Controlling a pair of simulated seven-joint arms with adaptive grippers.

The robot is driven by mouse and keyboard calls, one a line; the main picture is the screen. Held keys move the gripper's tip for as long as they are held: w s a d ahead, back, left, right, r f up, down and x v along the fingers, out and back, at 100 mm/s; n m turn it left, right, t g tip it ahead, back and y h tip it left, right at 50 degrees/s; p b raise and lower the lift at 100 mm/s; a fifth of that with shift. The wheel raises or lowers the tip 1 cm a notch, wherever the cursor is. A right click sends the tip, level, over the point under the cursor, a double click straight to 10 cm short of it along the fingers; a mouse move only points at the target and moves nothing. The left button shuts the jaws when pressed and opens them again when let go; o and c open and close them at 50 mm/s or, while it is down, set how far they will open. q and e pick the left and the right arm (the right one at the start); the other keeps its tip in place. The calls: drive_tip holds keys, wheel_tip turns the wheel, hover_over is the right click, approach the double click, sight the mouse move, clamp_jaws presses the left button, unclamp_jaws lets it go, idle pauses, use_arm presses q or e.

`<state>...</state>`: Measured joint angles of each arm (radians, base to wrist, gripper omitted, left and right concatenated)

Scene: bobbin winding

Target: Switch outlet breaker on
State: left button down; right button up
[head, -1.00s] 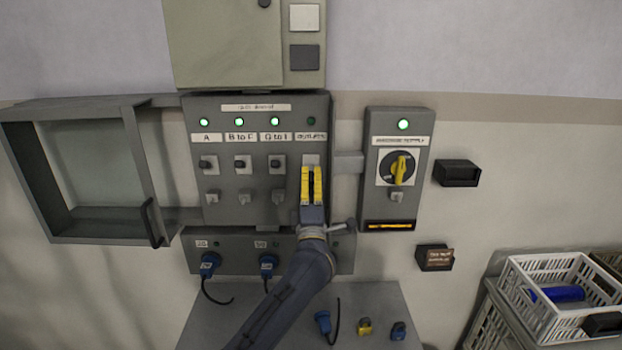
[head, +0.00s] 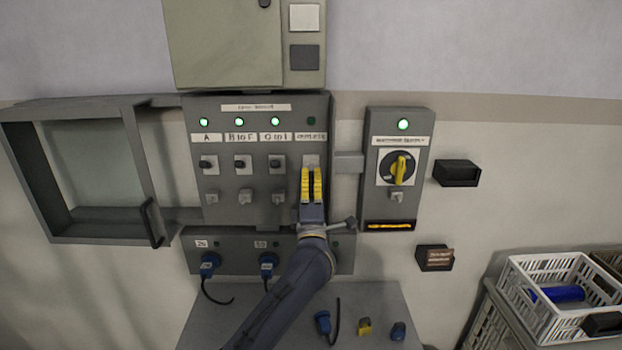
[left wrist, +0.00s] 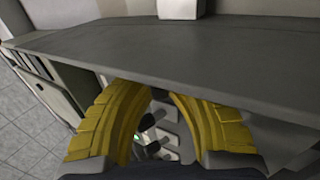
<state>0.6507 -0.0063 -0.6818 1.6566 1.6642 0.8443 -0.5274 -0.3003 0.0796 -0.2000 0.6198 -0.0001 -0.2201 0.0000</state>
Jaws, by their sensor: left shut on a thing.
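The outlets breaker (head: 311,160) is the rightmost switch on the grey panel (head: 258,221). Only the top of its pale plate shows; its lever is hidden behind my fingers. The lamp above it (head: 311,121) is dark. My left gripper (head: 311,178), with yellow fingers, is at this breaker and shut on its lever. In the left wrist view, the yellow fingers (left wrist: 150,92) curve in under a grey panel edge, with dark switch levers (left wrist: 152,120) beyond them. My right gripper is not in view.
Breakers A (head: 209,163), B to F (head: 239,163) and G to I (head: 277,163) have lit green lamps. The machine supply box (head: 397,210), with a yellow rotary knob, stands right of the panel. An open cover frame (head: 150,190) hangs left.

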sight(311, 165)
use_arm(q)
drive_tip(key=shift+r, duration=0.1)
drive_tip(key=shift+s+r+g, duration=0.15)
drive_tip(key=shift+r+g, duration=0.2)
drive_tip(key=shift+g, duration=0.5)
drive_tip(key=shift+s+r+g, duration=0.15)
drive_tip(key=shift+r+g, duration=0.15)
drive_tip(key=shift+g, duration=0.55)
drive_tip(key=shift+r+g, duration=0.45)
drive_tip(key=shift+g, duration=0.75)
drive_tip(key=g, duration=0.1)
drive_tip(key=r+g, duration=0.1)
drive_tip(key=g, duration=0.1)
drive_tip(key=shift+w+r+g, duration=0.1)
drive_tip(key=shift+r+g, duration=0.05)
drive_tip(key=shift+g, duration=0.55)
drive_tip(key=shift+w+r+g, duration=0.1)
drive_tip(key=shift+r+g, duration=0.05)
drive_tip(key=shift+g, duration=0.55)
drive_tip(key=c, duration=1.6)
unclamp_jaws()
drive_tip(key=shift+a, duration=0.1)
